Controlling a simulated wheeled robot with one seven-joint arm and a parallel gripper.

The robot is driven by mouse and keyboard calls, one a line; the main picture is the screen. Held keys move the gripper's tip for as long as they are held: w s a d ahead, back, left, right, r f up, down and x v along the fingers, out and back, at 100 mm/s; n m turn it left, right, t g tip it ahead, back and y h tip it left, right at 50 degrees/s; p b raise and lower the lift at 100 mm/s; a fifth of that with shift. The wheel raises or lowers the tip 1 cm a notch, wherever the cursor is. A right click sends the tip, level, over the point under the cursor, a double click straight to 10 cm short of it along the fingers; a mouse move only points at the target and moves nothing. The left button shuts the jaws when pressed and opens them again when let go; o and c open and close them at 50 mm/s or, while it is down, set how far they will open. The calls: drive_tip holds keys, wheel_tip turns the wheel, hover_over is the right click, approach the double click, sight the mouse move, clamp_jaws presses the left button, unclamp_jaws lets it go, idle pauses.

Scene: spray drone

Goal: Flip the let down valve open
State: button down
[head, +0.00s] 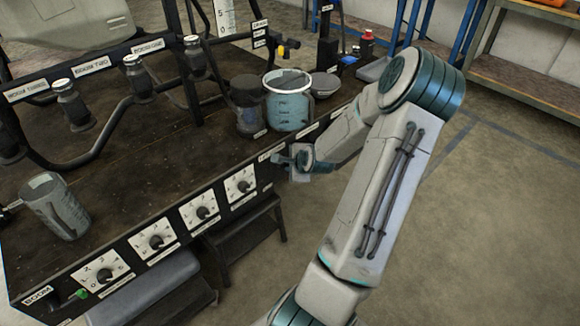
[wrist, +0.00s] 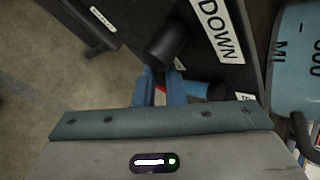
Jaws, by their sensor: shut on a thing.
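The let down valve sits on the front panel of the bench. In the wrist view its black round knob or handle end (wrist: 167,42) shows beside a white label ending in "DOWN" (wrist: 217,28). A small red part (wrist: 197,89) shows beside the fingers. My gripper (wrist: 158,75) is shut on the valve handle, with its blue fingertips at the black part. In the head view my gripper (head: 290,160) is at the front edge of the bench, right of the dials. My gripper hides most of the valve there.
A blue measuring jug (head: 288,108) and a dark jar (head: 248,105) stand on the bench (head: 165,135) just behind my gripper. Several dials (head: 240,185) line the front panel to the left. A black step (head: 245,235) stands below. The floor (head: 480,220) to the right is clear.

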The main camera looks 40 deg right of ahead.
drive_tip(key=n+h+b, duration=0.1)
drive_tip(key=h+b, duration=0.1)
drive_tip(key=b, duration=0.1)
drive_tip(key=r+n+t+h+b, duration=0.1)
drive_tip(key=h+b, duration=0.1)
drive_tip(key=b, duration=0.2)
drive_tip(key=n+h+b, duration=0.1)
drive_tip(key=b, duration=0.3)
drive_tip(key=shift+r+t+h, duration=0.25)
drive_tip(key=shift+t+h, duration=0.05)
drive_tip(key=shift+h, duration=0.1)
drive_tip(key=shift+r, duration=0.15)
drive_tip(key=c, duration=1.5)
unclamp_jaws()
